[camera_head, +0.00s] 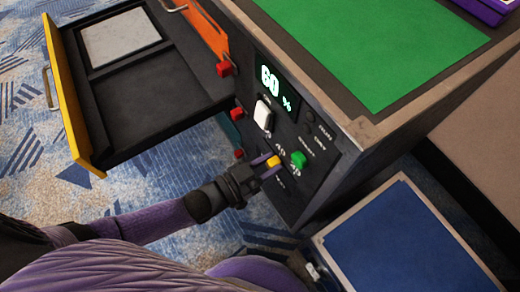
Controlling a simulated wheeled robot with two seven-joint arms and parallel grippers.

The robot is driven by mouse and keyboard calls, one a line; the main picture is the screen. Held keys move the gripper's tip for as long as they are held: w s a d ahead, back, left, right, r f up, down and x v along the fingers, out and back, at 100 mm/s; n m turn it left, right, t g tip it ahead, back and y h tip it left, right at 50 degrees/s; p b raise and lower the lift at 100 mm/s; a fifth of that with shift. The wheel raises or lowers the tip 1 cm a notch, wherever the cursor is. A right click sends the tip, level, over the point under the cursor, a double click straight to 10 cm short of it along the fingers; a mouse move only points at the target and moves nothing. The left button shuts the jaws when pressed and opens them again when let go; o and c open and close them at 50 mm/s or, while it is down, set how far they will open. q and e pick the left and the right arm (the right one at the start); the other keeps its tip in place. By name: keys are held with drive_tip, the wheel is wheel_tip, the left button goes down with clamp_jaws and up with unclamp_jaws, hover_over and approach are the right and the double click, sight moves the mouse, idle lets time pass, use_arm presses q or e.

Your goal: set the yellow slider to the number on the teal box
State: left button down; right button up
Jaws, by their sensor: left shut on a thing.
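My left gripper (268,167) reaches in from the lower left and is shut on the yellow slider (273,161), a small yellow knob low on the dark control panel. The gripper hides part of the knob and its track. The lit display (275,86) above reads 60 %. No teal box with a number can be made out. A strip of teal (228,130) shows on the cabinet side beside the panel, with no readable number. My right gripper is not in view.
A green knob (298,159) sits close right of the yellow slider, and a white switch (263,114) above. Red knobs (225,68) line the panel's left edge. An open yellow-fronted drawer (72,95) juts out left. A blue-topped surface (405,245) lies lower right.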

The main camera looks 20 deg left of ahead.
use_arm(q)
drive_tip(key=c, duration=0.7)
unclamp_jaws()
drive_tip(key=shift+o, duration=1.3)
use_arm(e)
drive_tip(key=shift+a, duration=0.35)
use_arm(q)
drive_tip(key=shift+s+a, duration=0.25)
drive_tip(key=shift+s, duration=0.05)
drive_tip(key=p+v, duration=0.3)
drive_tip(key=v, duration=0.6)
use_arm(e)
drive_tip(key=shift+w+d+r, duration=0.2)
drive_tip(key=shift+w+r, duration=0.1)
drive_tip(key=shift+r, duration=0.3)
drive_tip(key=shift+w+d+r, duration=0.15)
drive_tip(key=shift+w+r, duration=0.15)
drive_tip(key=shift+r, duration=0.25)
use_arm(q)
drive_tip(key=shift+s, duration=0.1)
